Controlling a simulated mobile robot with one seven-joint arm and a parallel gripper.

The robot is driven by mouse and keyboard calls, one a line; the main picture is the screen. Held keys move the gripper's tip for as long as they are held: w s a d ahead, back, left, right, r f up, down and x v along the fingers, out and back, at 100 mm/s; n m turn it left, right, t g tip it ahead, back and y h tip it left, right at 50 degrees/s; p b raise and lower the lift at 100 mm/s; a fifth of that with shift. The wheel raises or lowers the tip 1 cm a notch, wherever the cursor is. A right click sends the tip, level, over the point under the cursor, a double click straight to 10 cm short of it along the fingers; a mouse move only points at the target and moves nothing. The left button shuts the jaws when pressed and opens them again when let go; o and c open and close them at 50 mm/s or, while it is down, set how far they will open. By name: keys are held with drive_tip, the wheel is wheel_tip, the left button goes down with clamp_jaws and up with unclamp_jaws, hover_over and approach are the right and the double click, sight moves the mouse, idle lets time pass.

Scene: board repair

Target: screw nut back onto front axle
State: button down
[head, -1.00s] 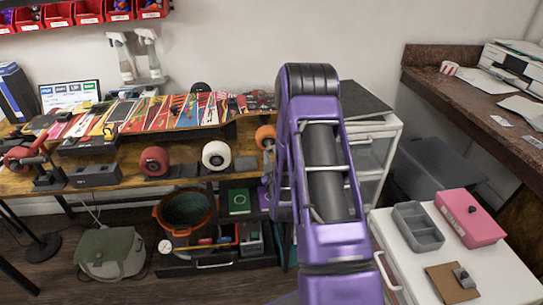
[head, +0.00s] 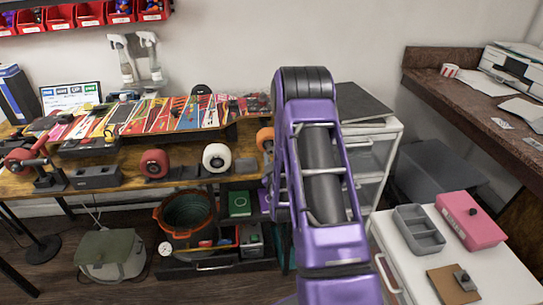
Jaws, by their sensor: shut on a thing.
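A skateboard deck (head: 180,115) with a bright striped pattern lies across the workbench. A red wheel (head: 154,164), a white wheel (head: 216,157) and an orange wheel (head: 265,139) stand along the bench's front, the orange one partly behind my purple arm. Another red wheel (head: 17,160) is at the far left by a dark metal part (head: 46,172). The nut and the front axle cannot be made out. My arm fills the middle right of the head view, and my gripper is not visible; the arm hides what lies behind it.
The workbench (head: 128,162) has open shelves below, with an orange-rimmed bucket (head: 186,234). A white cabinet (head: 484,277) at the lower right bears a grey tray (head: 420,240) and a pink box (head: 470,220). Floor shows at lower left.

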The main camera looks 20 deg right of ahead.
drive_tip(key=shift+w, duration=0.15)
drive_tip(key=shift+w+d, duration=0.15)
drive_tip(key=shift+w, duration=0.25)
drive_tip(key=shift+w+d, duration=0.1)
drive_tip(key=shift+w, duration=0.2)
idle(2.2)
idle(0.4)
drive_tip(key=m, duration=0.5)
drive_tip(key=shift+m, duration=0.6)
drive_tip(key=m, duration=0.4)
drive_tip(key=shift+d+f+m, duration=0.1)
drive_tip(key=shift+m, duration=0.8)
